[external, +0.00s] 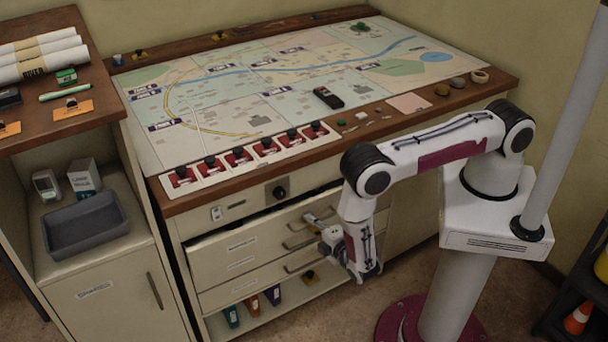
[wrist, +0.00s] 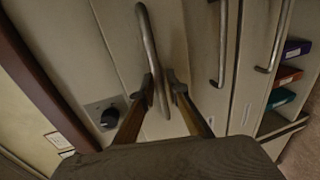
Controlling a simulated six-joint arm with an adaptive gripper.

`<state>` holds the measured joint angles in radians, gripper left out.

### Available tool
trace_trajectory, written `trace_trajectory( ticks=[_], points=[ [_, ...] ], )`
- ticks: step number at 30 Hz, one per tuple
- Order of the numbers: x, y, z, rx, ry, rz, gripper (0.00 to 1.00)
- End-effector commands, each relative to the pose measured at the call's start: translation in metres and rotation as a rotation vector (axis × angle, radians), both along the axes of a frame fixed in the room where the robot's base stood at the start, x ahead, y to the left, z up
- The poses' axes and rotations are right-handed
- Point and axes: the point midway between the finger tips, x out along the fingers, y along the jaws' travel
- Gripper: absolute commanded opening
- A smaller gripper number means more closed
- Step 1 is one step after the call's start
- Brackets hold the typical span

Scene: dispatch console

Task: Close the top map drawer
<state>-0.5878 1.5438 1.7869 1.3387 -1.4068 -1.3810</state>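The top map drawer (external: 235,246) is the cream front just under the console's control strip. It stands a little way out, with a dark gap along its upper edge. In the wrist view its front (wrist: 120,35) has a long metal bar handle (wrist: 148,40). My gripper (external: 312,221) is at the right part of this drawer front, by the handle. In the wrist view the two fingers of my gripper (wrist: 161,88) stand on either side of the bar, with a narrow gap between the tips. Whether either finger touches the bar is unclear.
A lower drawer (external: 243,291) with its own handle sits below. An open shelf with coloured binders (external: 251,306) is underneath. A dark knob (external: 279,193) is on the panel above. A side cabinet (external: 110,297) stands to the left.

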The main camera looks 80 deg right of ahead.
Motion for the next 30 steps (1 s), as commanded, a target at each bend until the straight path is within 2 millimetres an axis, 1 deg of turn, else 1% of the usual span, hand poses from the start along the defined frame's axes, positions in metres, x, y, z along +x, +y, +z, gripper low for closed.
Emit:
trace_trajectory(
  ticks=[5,6,7,8,17,30],
  points=[
    [0.000,0.000,0.000,0.000,0.000,0.000,0.14],
    [0.000,0.000,0.000,0.000,0.000,0.000,0.12],
    [0.000,0.000,0.000,0.000,0.000,0.000,0.04],
    [0.000,0.000,0.000,0.000,0.000,0.000,0.00],
    [0.002,-0.002,0.000,0.000,0.000,-0.001,0.00],
    [0.030,-0.028,0.000,0.002,-0.002,0.001,0.00]
  ],
)
